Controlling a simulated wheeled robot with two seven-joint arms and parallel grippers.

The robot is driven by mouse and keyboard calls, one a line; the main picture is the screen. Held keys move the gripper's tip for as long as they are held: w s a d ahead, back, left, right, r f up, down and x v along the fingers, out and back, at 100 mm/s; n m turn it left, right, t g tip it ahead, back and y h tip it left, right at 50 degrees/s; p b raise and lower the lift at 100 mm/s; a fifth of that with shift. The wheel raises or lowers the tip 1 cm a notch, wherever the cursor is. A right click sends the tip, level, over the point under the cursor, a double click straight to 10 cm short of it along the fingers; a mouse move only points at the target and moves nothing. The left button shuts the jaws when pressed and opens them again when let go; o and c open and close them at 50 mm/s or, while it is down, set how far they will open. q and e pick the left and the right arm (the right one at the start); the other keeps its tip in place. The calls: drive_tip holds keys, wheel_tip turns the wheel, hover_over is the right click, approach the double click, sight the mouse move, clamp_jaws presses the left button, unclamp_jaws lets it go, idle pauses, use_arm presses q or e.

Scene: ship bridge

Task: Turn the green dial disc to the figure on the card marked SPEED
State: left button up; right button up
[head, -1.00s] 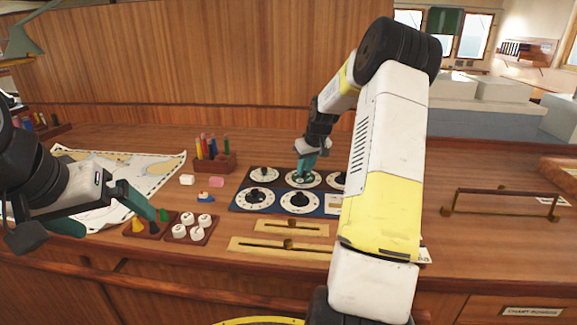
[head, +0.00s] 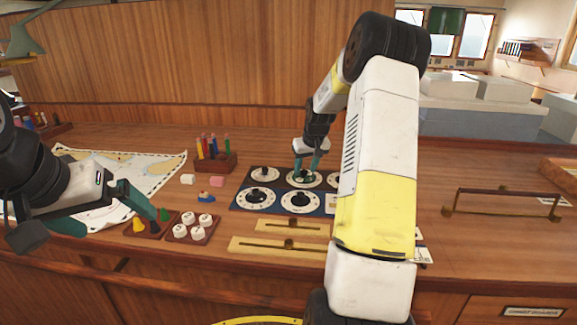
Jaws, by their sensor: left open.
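The dial panel (head: 236,207) lies on the desk with two rows of round white dials. The green dial disc (head: 303,177) is in the middle of the back row. My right gripper (head: 307,168) is right over this disc, pointing down, its two fingers apart on either side of it; contact cannot be made out. My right forearm hides the panel's right part. My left gripper (head: 118,210) is open and empty, over the chart and beside the small trays at left. A pale card (head: 421,253) shows partly behind my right arm; its writing cannot be read.
A tray of white knobs (head: 192,239), a tray with coloured pegs (head: 152,233), and a rack of coloured sticks (head: 214,162) stand left of the panel. Brass sliders (head: 280,246) lie in front. A brass rail (head: 503,193) is at right; desk there is mostly clear.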

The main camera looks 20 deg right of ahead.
drive_tip(key=v, duration=0.7)
drive_tip(key=shift+r, duration=0.4)
drive_tip(key=shift+s, duration=0.15)
drive_tip(key=s+a+r, duration=0.7)
drive_tip(key=s+a+r+y, duration=0.1)
drive_tip(key=s+a, duration=0.5)
drive_tip(key=s, duration=0.7)
drive_tip(key=s+a+r+t+y, duration=0.1)
drive_tip(key=s+a, duration=0.5)
drive_tip(key=s, duration=0.7)
drive_tip(key=shift+a+r+n+t, duration=0.2)
drive_tip(key=shift+r+n+t, duration=0.1)
drive_tip(key=shift+r, duration=0.2)
drive_tip(key=shift+d, duration=0.1)
